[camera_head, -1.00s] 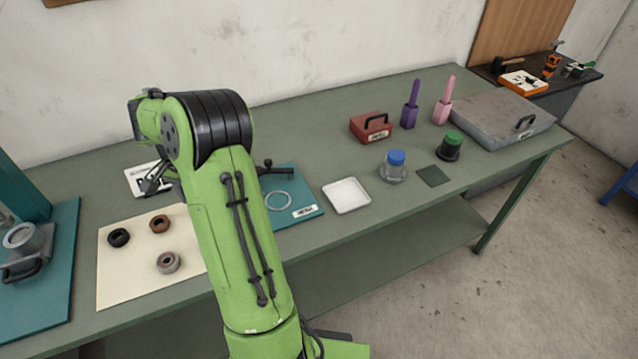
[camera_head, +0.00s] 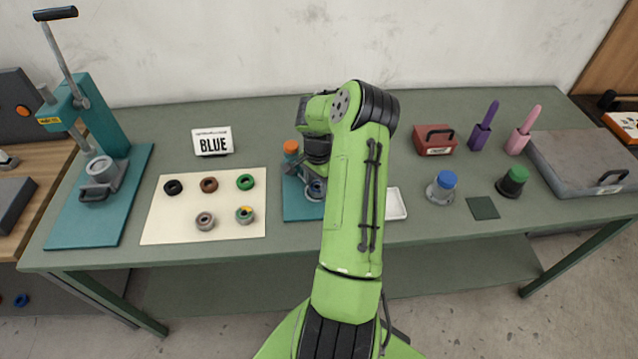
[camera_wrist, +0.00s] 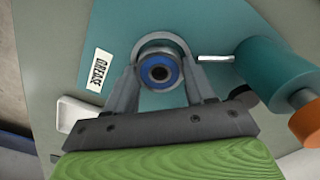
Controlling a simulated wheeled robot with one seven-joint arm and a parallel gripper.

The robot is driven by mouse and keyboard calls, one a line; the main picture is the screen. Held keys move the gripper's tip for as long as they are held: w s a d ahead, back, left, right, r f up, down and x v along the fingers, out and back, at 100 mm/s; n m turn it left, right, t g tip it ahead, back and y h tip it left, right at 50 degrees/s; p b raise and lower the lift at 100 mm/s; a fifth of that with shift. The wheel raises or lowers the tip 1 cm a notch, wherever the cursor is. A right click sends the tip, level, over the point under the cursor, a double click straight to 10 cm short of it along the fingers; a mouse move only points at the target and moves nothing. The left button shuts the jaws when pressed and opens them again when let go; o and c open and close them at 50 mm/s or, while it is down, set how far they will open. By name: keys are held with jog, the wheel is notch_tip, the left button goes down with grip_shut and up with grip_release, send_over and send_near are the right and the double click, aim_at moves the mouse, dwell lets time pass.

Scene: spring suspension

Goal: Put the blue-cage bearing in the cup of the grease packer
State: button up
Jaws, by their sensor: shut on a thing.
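The blue-cage bearing (camera_wrist: 158,72), a dark-centred ring with a blue band, is between the fingers of my gripper (camera_wrist: 160,76) in the wrist view. My gripper is shut on it. The grey rim of the cup (camera_wrist: 164,37) curves round the bearing's far side. I cannot tell whether the bearing is inside the cup or just above it. The grease packer's teal base (camera_head: 300,209) lies left of my arm in the head view, with an orange-topped part (camera_head: 290,148) behind. My gripper and forearm cover much of it there.
Several bearings lie on a cream mat (camera_head: 160,232) to the left, by a BLUE sign (camera_head: 212,142). A teal press (camera_head: 95,125) stands further left. A white tray (camera_head: 397,204) sits close right of my arm. Blue-topped (camera_head: 445,182) and green-topped (camera_head: 513,180) pots stand beyond.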

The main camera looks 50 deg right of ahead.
aim_at(317, 186)
jog(key=shift+w+f, duration=0.15)
jog(key=shift+f, duration=0.15)
jog(key=o, duration=1.3)
notch_tip(317, 186, up, 13)
jog(key=shift+f+p, duration=0.2)
jog(key=shift+p, duration=0.2)
